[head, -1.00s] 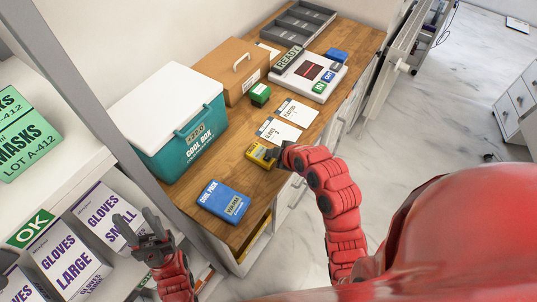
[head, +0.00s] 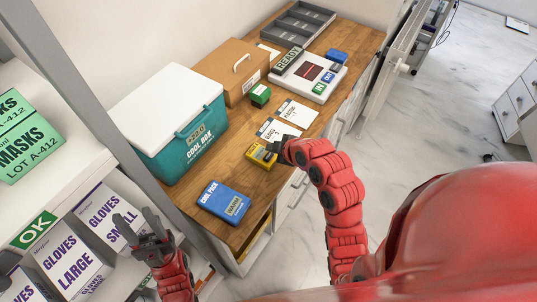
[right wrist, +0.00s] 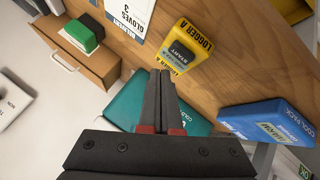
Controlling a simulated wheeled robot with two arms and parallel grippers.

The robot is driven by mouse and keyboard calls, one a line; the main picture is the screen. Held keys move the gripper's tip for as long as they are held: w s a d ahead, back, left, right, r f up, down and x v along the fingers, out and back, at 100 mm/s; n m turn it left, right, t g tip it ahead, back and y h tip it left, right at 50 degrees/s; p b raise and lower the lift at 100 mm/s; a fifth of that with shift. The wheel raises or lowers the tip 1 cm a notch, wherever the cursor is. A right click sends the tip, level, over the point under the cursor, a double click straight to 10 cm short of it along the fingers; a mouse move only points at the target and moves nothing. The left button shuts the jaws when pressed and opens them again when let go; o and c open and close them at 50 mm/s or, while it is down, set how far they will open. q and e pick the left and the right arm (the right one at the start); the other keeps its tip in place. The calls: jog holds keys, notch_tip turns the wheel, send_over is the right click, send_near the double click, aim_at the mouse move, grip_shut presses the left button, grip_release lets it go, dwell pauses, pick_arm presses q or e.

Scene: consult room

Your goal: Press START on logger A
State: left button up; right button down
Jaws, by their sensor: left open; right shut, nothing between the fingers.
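Logger A (head: 259,157) is a small yellow box on the wooden counter, in front of the white cards. In the right wrist view, logger A (right wrist: 171,69) shows its name on a yellow edge and a dark START button (right wrist: 181,52) on its top face. My right gripper (head: 277,149) is shut and empty at the logger's right side in the head view. In the right wrist view, its fingertips (right wrist: 161,73) appear by the logger's lower edge, short of the button; contact cannot be told. My left gripper (head: 143,226) is open and empty, in front of the glove boxes.
On the counter (head: 240,172) are a blue cool pack (head: 222,201), a teal cool box (head: 180,130), a green-topped block (head: 260,94), white cards (head: 297,113), a cardboard box (head: 232,68) and a white device (head: 308,76). A grey post (head: 95,92) stands at the left.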

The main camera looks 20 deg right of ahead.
notch_tip(320, 180, up, 4)
jog(key=shift+f+p, duration=0.2)
jog(key=shift+p, duration=0.15)
dwell(0.7)
